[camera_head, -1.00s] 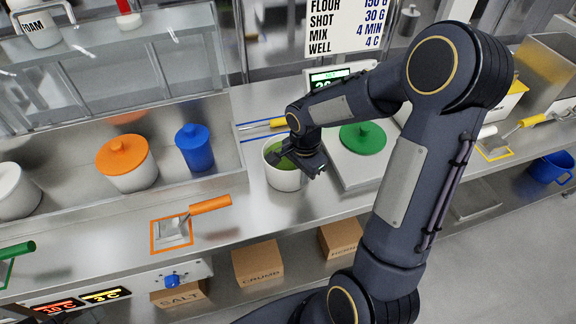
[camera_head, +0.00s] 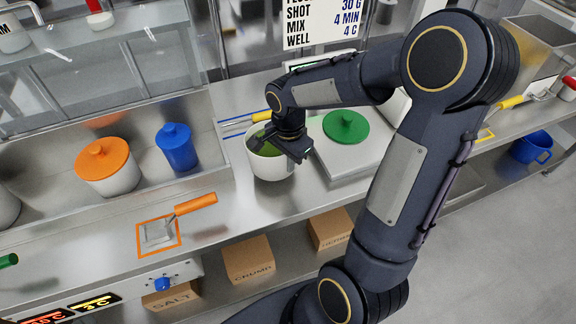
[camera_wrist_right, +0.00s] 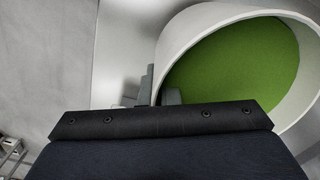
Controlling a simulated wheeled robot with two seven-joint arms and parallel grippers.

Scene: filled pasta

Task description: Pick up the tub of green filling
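The tub of green filling (camera_head: 271,168) is a white round tub with green contents, upright on the steel counter left of the scale. My right gripper (camera_head: 278,142) is at its rim, pointing down. In the right wrist view, the tub's wall (camera_wrist_right: 159,78) passes between two grey fingertips (camera_wrist_right: 159,94), one outside and one inside the tub. Both look pressed against the wall, so the gripper appears shut on it. The gripper body hides part of the rim and the lower fingers. My left gripper is not in view.
A green lid (camera_head: 345,125) lies on the scale plate (camera_head: 327,167) right of the tub. An orange-lidded tub (camera_head: 107,168) and a blue container (camera_head: 177,148) stand to the left. An orange-handled scraper (camera_head: 190,205) lies in front. Boxes (camera_head: 248,260) sit on the shelf below.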

